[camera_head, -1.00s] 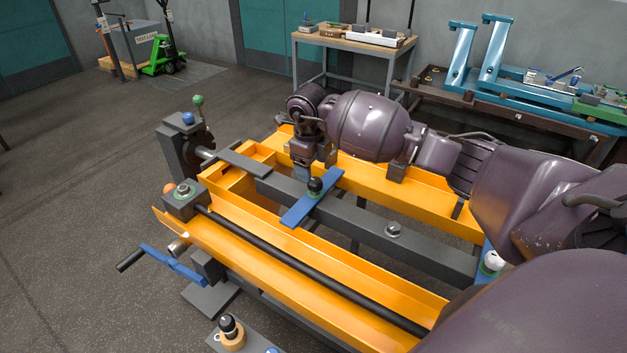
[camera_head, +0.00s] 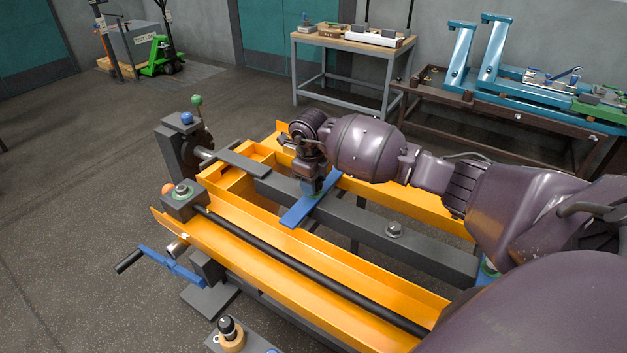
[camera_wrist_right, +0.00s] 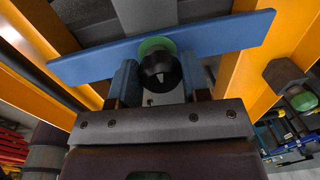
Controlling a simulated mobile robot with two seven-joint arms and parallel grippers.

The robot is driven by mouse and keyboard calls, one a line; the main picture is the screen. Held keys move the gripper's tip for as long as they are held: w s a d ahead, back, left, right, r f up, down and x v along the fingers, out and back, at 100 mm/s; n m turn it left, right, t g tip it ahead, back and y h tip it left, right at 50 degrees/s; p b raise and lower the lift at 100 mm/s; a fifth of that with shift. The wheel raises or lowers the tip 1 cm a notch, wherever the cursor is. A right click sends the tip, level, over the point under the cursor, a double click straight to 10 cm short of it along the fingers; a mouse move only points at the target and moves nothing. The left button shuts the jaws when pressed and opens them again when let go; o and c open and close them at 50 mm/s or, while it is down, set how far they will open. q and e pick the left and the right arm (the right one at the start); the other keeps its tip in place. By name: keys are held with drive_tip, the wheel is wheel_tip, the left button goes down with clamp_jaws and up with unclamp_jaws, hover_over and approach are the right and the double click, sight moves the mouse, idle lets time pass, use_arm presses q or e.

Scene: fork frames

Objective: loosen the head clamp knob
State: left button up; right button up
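The black knob (camera_wrist_right: 158,68) with a green collar (camera_wrist_right: 155,45) sits on a flat blue crossbar (camera_wrist_right: 220,36), seen in the right wrist view. The blue crossbar also shows in the head view (camera_head: 298,213), lying across a dark grey beam. My right gripper (camera_head: 312,187) is down at the bar and hides the knob in the head view. In the right wrist view its blue fingers (camera_wrist_right: 160,82) stand open, one on each side of the knob. Whether they touch it I cannot tell. My left gripper is not in view.
The orange frame (camera_head: 265,245) surrounds the beam, with a dark rod (camera_head: 310,275) along its near side. A blue crank (camera_head: 172,265) juts out at the left. A green-balled lever (camera_head: 196,101) stands behind it. A bolt (camera_head: 394,229) sits on the beam to the right.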

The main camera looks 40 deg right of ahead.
drive_tip(key=c, duration=0.4)
drive_tip(key=shift+o, duration=0.2)
